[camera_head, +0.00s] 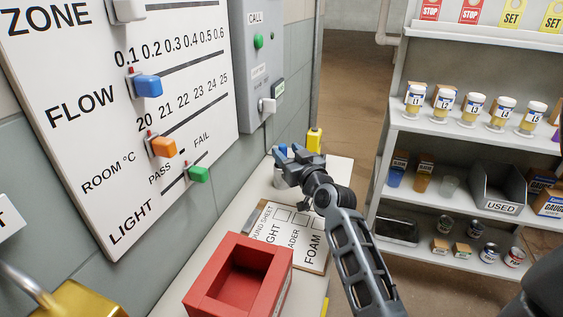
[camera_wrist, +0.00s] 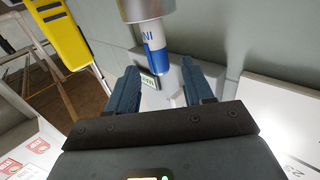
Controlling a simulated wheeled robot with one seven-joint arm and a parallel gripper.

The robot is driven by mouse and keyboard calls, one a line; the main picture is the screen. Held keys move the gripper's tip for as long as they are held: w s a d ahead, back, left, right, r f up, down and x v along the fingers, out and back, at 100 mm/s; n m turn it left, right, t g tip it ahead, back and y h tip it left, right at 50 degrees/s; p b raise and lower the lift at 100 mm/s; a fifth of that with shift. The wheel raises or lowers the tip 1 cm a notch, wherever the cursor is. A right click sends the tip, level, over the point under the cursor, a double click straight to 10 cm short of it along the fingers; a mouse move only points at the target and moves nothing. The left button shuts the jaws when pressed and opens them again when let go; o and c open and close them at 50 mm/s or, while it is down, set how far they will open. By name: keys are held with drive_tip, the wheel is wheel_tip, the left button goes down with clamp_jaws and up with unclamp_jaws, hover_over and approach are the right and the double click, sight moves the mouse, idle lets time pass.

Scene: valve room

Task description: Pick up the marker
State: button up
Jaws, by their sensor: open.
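The marker (camera_wrist: 153,38), white and blue with partly visible lettering, shows at the top centre of the wrist view. One end is inside a grey metal cup (camera_wrist: 146,8); the blue end points out between my fingers. In the head view the cup (camera_head: 280,180) stands on the white ledge, partly hidden by my gripper (camera_head: 287,155), and a bit of blue (camera_head: 283,149) shows at the fingers. My gripper (camera_wrist: 160,70) is open, with a finger on each side of the blue end. I see a gap on both sides; contact is not visible.
A red open box (camera_head: 238,297) and a clipboard sheet (camera_head: 314,248) lie on the ledge nearer me. A yellow object (camera_head: 314,140) stands beyond the cup. The wall panel (camera_head: 95,140) with sliders is left; a stocked shelf (camera_head: 430,130) is right.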

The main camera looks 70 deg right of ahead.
sight(284, 149)
drive_tip(key=shift+p+x, duration=0.3)
drive_tip(key=shift+x, duration=1.5)
drive_tip(key=shift+a, duration=0.1)
clamp_jaws()
